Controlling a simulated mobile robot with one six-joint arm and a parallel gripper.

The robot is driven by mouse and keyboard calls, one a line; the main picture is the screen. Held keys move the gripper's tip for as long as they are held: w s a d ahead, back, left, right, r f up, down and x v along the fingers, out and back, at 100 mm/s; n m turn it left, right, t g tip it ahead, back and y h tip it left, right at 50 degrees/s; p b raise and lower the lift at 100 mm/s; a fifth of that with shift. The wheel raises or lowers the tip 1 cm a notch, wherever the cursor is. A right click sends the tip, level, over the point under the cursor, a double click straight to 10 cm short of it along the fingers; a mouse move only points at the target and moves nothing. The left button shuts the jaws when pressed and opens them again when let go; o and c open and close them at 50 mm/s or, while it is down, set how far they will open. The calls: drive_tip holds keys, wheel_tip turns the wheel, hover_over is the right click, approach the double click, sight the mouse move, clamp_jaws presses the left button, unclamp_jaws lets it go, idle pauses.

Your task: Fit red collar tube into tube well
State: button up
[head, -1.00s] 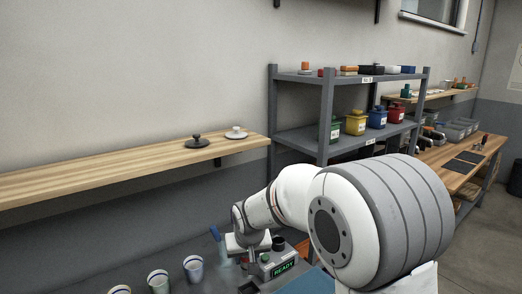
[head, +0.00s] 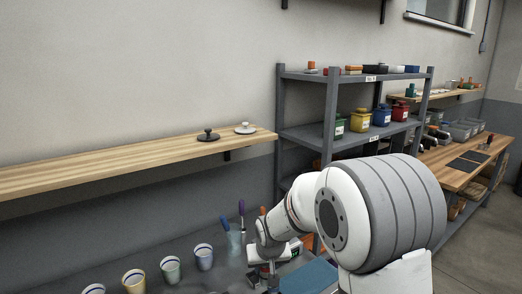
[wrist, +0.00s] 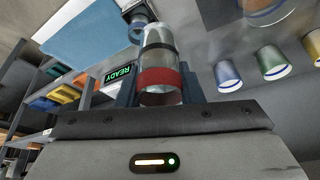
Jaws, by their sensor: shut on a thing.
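The red collar tube is a clear cylinder with a red band (wrist: 161,78) and a dark ring further along it. My gripper (wrist: 160,92) is shut around it near the red band in the wrist view. In the head view my gripper (head: 262,272) is low over the bench, and the tube cannot be made out there. The sample roaster with its green READY display (wrist: 118,74) lies behind the tube in the wrist view. A round grey fitting (wrist: 139,30) shows just past the tube's far end; I cannot tell whether it is the tube well or whether they touch.
Several striped cups, one of them blue-banded (head: 203,257), stand left of my gripper. A holder with upright tools (head: 234,242) stands close behind it. A blue mat (head: 310,279) lies to the right. A wooden wall shelf (head: 120,165) and a grey rack (head: 279,130) are behind.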

drive_tip(key=s+d+f+m, duration=0.1)
drive_tip(key=s+d+f, duration=0.2)
drive_tip(key=d+f, duration=0.4)
drive_tip(key=s+d+f+m, duration=0.1)
drive_tip(key=s+d+f, duration=0.2)
drive_tip(key=d+f, duration=0.4)
wheel_tip(320, 180, down, 10)
drive_tip(key=b, duration=0.9)
drive_tip(key=shift+w+a+f+h+b, duration=0.2)
drive_tip(key=shift+w+a+h+b, duration=0.1)
drive_tip(key=shift+a+h+b, duration=0.1)
